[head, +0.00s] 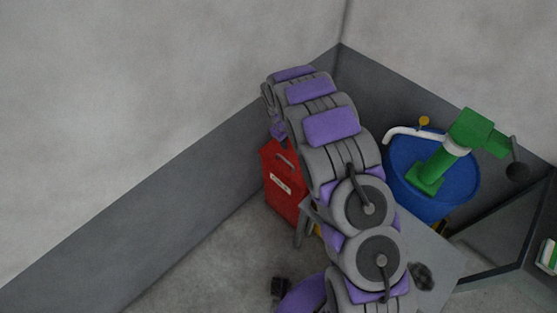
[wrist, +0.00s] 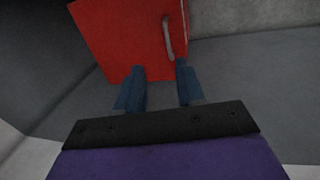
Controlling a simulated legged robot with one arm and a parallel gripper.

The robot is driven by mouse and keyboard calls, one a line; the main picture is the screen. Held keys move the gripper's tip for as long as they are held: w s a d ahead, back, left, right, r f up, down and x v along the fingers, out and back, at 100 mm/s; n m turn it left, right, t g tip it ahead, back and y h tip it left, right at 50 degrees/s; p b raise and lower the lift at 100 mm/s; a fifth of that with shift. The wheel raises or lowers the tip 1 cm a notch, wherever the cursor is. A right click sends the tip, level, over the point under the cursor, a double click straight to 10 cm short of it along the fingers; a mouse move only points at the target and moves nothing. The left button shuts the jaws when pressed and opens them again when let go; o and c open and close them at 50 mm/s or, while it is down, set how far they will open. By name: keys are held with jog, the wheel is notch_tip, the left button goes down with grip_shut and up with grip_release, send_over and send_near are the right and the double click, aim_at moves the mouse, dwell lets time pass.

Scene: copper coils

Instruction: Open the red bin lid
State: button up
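The red bin (head: 288,203) stands in the corner, left of my arm in the head view, with a pale label on its front. A grey handle shows near its top, and my arm hides its right part. In the wrist view, a red face of the bin (wrist: 120,38) fills the top middle, with a grey curved handle (wrist: 167,38) on it. The lid looks shut. My gripper (wrist: 161,72) is open and empty, its two blue fingers apart. The fingertips overlap the bin's lower edge in view, below the handle; I cannot tell whether they touch. The fingers are not clear in the head view.
A blue barrel (head: 410,178) with a green pump (head: 440,167) stands right of my arm. A grey flat surface (head: 430,255) lies beneath my arm. Grey walls close in behind the bin. The floor (head: 215,265) left of the bin is mostly clear.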

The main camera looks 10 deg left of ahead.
jog(key=a+f, duration=0.2)
jog(key=b, duration=0.4)
send_near(288, 163)
jog(key=shift+n, duration=0.3)
jog(key=f, duration=0.5)
jog(key=w+d+f, duration=0.1)
jog(key=f, duration=0.1)
jog(key=shift+w+f, duration=0.1)
jog(key=shift+f, duration=0.25)
jog(key=shift+c, duration=0.4)
grip_shut()
